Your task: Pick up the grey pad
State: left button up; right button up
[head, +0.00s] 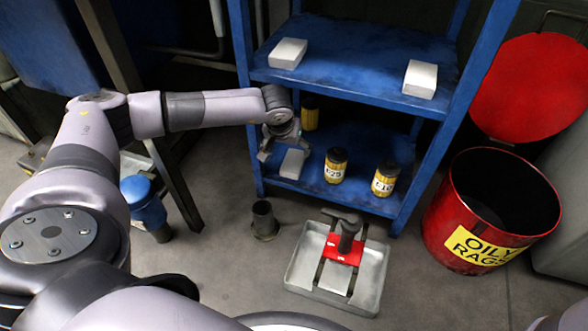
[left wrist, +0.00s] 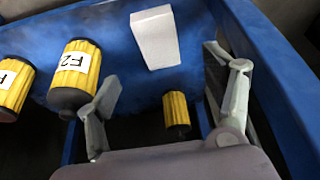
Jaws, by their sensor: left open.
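A pale grey pad (head: 293,163) lies on the lower blue shelf near its left end, partly covered by my left gripper in the head view. The left gripper (head: 284,147) is open, with its fingers just above and beside this pad. In the left wrist view the pad (left wrist: 155,40) shows ahead of the open fingers, apart from them, with nothing held. Two similar pale pads lie on the upper shelf, one at the left (head: 288,53) and one at the right (head: 420,79). My right gripper is not in view.
Yellow-and-black canisters stand on the lower shelf: one labelled (head: 336,166), another to its right (head: 384,180), and one behind (head: 309,117). The blue upper shelf (head: 350,62) overhangs the gripper. A grey tray (head: 370,285) and a red oily-rags bin (head: 450,205) stand on the floor.

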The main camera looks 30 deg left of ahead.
pick_arm(q)
jog(key=b, duration=0.3)
send_over(293, 161)
jog(key=s, duration=0.3)
jog(key=f, duration=0.4)
jog(key=shift+w+d+f, duration=0.2)
jog(key=shift+w+d, duration=0.05)
jog(key=shift+d, duration=0.15)
jog(key=b+x, duration=0.5)
jog(key=shift+w+f, duration=0.1)
jog(key=shift+w, duration=0.05)
jog(key=shift+f, duration=0.15)
jog(key=shift+c, duration=0.4)
jog(key=c, duration=0.9)
